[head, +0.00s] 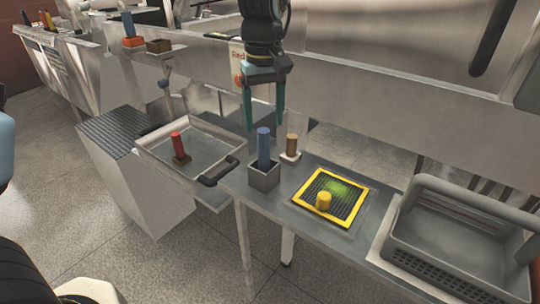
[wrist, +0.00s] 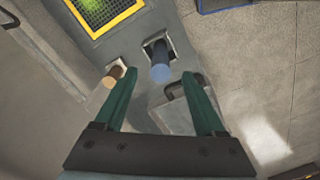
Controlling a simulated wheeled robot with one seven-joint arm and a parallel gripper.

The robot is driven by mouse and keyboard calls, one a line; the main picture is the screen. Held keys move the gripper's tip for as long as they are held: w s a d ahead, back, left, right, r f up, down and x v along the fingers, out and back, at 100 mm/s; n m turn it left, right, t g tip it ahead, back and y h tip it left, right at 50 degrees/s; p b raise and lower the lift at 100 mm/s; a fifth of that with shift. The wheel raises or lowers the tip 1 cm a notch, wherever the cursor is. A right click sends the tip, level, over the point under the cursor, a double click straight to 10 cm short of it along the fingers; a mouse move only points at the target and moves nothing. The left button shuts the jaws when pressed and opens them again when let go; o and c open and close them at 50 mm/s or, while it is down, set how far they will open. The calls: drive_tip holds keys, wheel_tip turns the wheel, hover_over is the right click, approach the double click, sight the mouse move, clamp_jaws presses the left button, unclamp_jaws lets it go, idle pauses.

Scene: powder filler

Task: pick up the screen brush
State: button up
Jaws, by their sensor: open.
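My gripper (head: 264,116) is open and empty, its green fingers pointing down above the blue handle. The blue handle (head: 264,146) stands upright in a small grey square holder (head: 263,179). In the wrist view the blue handle (wrist: 160,72) shows between the two fingertips (wrist: 160,75), below them and not gripped. A brown-handled brush (head: 291,145) with a pale base stands just right of the holder. A red-handled brush (head: 177,145) stands in the metal tray to the left. Which of these is the screen brush I cannot tell by looks; the holder hides the blue one's lower end.
A yellow-framed mesh screen (head: 345,190) with a yellow cylinder (head: 323,201) lies on the grey table. A grey basket (head: 450,245) stands at the right. The metal tray (head: 150,152) with a dark handle is at the left. A steel wall (head: 380,90) runs behind.

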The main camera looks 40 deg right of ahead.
sight(264, 154)
wheel_tip(264, 154, down, 5)
drive_tip(key=shift+d+f+p, duration=0.1)
drive_tip(key=shift+p, duration=0.35)
drive_tip(key=shift+w+f+p, duration=0.2)
drive_tip(key=shift+f+p, duration=0.8)
drive_tip(key=shift+f, duration=1.75)
clamp_jaws()
